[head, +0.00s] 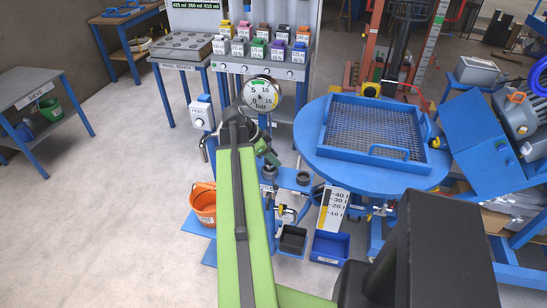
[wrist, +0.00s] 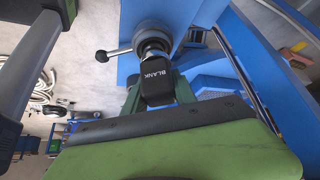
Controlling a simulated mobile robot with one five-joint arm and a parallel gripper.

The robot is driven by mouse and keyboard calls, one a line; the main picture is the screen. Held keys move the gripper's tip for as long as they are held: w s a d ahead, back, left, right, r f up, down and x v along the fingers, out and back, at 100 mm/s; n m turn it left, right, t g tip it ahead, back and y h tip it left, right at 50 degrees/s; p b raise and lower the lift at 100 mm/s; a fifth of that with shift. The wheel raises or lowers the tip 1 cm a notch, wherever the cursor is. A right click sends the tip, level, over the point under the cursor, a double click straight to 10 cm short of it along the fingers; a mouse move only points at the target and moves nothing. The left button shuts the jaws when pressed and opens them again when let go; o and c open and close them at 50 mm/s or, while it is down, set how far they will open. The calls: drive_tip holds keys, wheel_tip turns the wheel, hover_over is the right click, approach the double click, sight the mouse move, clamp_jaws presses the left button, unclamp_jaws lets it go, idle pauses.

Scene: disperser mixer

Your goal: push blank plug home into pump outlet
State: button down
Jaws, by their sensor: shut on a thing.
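The black blank plug (wrist: 157,80), marked BLANK, is in the middle of the wrist view. My gripper (wrist: 158,92) is shut on it, with a green jaw showing at either side. Just beyond the plug, in line with it, is a round metal fitting (wrist: 152,40) on a blue body, which looks like the pump outlet. The plug's far end is at the fitting's mouth; I cannot tell how deep it sits. In the head view my gripper (head: 266,152) is beside the blue pump stand, and the plug and outlet cannot be made out.
A lever with a ball end (wrist: 102,56) sticks out left of the fitting. In the head view a pressure gauge (head: 261,95) stands behind my arm. The left floor is clear.

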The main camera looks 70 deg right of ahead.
drive_tip(key=shift+f+b, duration=0.95)
drive_tip(key=shift+f, duration=0.05)
drive_tip(key=c, duration=0.9)
unclamp_jaws()
drive_tip(key=p+v, duration=1.4)
drive_tip(key=v, duration=0.3)
drive_tip(key=shift+a+r+p, duration=0.1)
drive_tip(key=shift+r+p, duration=0.1)
drive_tip(key=shift+p, duration=0.15)
